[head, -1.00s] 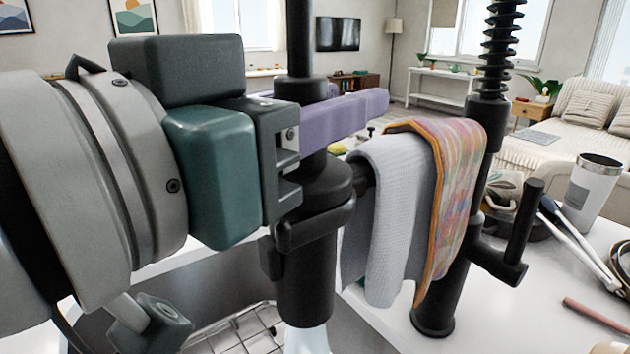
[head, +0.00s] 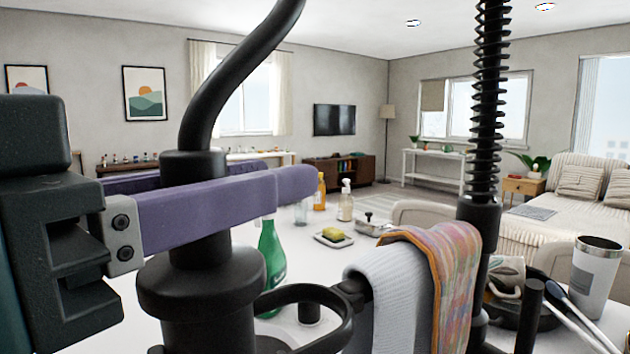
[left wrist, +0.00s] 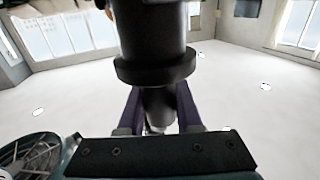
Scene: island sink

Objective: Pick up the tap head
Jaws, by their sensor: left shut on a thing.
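The black tap head (head: 200,300) hangs upright from its black hose (head: 215,90), which bends up to the right. My left gripper (head: 281,176) is shut on it, its purple fingers on either side of the narrow upper part. In the left wrist view the tap head (left wrist: 155,55) sits between both purple fingers (left wrist: 160,108). The tap's black holder loop (head: 325,298) shows right of the tap head, which covers its left end; whether they touch I cannot tell. The tap head's lower end is out of frame in the head view. My right gripper is not in view.
A grey cloth (head: 375,300) and a patterned cloth (head: 450,265) hang beside the black spring tap column (head: 488,120). Behind stand a green bottle (head: 271,262), a soap dish with sponge (head: 333,237) and a pump bottle (head: 346,205). A tumbler (head: 597,280) stands right.

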